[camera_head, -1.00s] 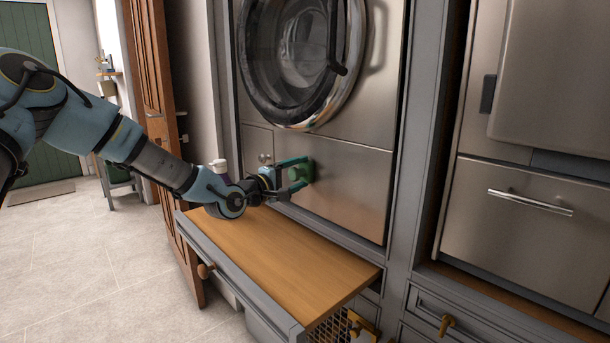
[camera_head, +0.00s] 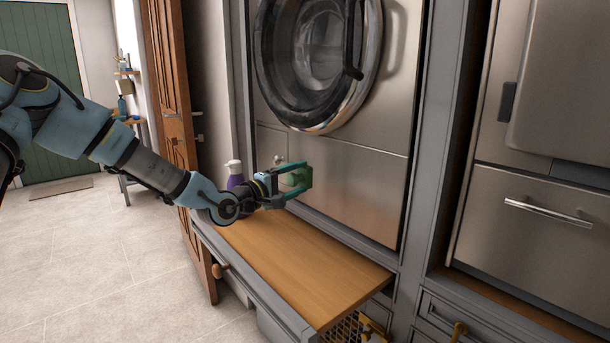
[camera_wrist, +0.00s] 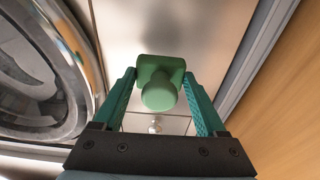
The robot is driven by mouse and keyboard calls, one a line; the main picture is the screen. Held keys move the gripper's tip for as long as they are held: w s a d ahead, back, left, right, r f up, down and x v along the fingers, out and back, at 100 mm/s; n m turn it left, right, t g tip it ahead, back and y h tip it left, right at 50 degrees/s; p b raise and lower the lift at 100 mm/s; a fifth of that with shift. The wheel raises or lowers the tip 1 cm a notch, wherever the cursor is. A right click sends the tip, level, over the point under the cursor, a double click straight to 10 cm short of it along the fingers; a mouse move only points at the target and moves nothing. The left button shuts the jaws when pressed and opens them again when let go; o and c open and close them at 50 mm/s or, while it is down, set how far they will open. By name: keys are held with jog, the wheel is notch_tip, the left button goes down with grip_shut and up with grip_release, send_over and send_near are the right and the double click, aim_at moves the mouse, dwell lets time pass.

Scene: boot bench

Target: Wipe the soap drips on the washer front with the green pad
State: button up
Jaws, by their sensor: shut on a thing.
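My gripper (camera_head: 300,177) is shut on the green pad (camera_wrist: 158,95), with one finger on each side of its block and round knob. The pad (camera_head: 296,176) is held at the washer's steel lower front (camera_head: 350,190), below the round door. It is at or very near the panel; I cannot tell if it touches. A dark, soft shadow lies on the steel beyond it in the wrist view. I cannot make out soap drips in either view; the pad and fingers hide part of the panel.
The washer door (camera_head: 318,60) bulges out above. A small knob (camera_head: 279,160) is just left of the pad. A white-capped purple bottle (camera_head: 235,177) stands behind my wrist. A wooden bench top (camera_head: 300,265) lies below, mostly clear. An open brown door (camera_head: 175,110) stands at left.

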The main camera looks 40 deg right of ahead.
aim_at(289, 181)
jog(key=shift+a, duration=0.8)
jog(key=shift+w+a+p, duration=0.1)
jog(key=shift+a+p, duration=0.6)
jog(key=shift+a, duration=0.8)
